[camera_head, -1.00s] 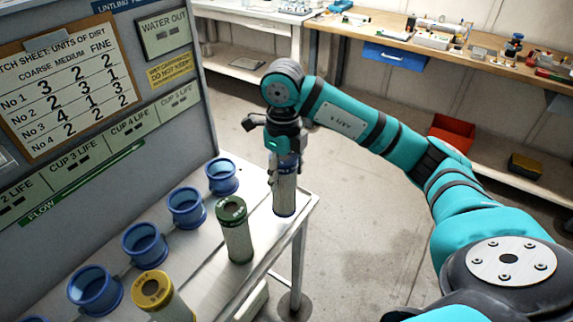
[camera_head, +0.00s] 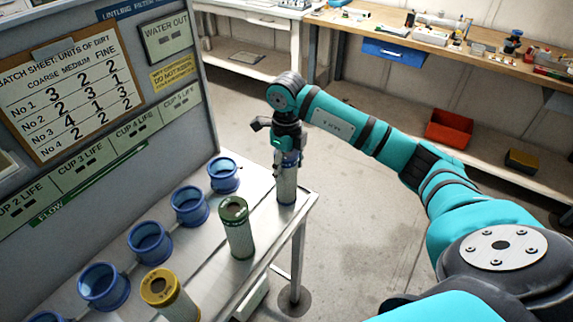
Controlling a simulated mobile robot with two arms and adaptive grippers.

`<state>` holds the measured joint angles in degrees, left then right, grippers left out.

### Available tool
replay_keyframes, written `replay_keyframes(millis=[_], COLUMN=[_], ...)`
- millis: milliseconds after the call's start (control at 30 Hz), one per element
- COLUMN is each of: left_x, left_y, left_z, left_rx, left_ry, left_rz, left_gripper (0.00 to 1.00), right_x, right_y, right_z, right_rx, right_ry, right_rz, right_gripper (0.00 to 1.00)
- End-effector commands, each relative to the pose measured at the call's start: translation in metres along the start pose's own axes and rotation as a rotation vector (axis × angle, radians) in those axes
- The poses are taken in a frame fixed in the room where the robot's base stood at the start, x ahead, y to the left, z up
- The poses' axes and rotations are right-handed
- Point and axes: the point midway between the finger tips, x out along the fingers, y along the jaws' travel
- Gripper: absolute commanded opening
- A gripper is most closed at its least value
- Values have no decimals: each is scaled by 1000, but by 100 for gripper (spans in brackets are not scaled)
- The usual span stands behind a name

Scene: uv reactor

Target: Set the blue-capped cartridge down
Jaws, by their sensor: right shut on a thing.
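The blue-capped cartridge (camera_head: 287,186) is upright at the far right end of the metal bench (camera_head: 262,222). My right gripper (camera_head: 286,160) is shut on its blue cap from above. The cartridge's lower end appears at the bench top; I cannot tell whether it touches. A green-capped cartridge (camera_head: 237,230) stands upright nearer to me on the bench. A yellow-capped cartridge (camera_head: 166,294) stands nearer still, cut by the bottom edge. My left gripper is not in view.
A row of blue cups (camera_head: 189,206) runs along the bench, left of the cartridges. A grey panel (camera_head: 190,135) with a batch sheet (camera_head: 68,95) and cup labels stands behind them. Open floor lies right of the bench. A wooden workbench (camera_head: 480,62) is at the back.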

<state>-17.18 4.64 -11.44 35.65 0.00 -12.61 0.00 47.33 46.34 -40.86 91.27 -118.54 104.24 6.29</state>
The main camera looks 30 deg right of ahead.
Motion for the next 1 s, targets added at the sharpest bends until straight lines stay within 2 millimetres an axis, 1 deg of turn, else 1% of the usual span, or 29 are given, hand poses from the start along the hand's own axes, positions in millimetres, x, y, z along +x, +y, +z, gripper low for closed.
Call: replay_keyframes(millis=[33, 67, 233, 500, 600, 667, 767, 900, 967, 1000], left_x=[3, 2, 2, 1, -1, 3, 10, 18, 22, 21], left_y=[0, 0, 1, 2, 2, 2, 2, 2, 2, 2], left_z=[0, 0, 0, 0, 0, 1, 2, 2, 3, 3], left_rx=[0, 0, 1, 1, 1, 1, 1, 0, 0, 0], left_ry=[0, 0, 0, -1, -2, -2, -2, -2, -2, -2], left_rz=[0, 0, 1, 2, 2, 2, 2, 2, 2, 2], left_gripper=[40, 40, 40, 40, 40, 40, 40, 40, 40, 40], right_x=[3, 2, 2, 1, -3, -8, -25, -57, -70, -81], right_y=[0, 0, 0, 0, 0, 0, -1, -1, 0, -1], right_z=[0, 0, 0, 0, 0, 0, 1, 2, 1, 1], right_rx=[0, 0, 0, 0, 0, 0, 1, 0, 1, 1], right_ry=[0, 0, 1, 1, 0, -2, -4, -7, -6, -5], right_rz=[0, 0, 0, 0, 0, -1, -3, -3, -2, -3], right_gripper=[22, 61, 83, 84, 84, 84, 84, 84, 84, 84])
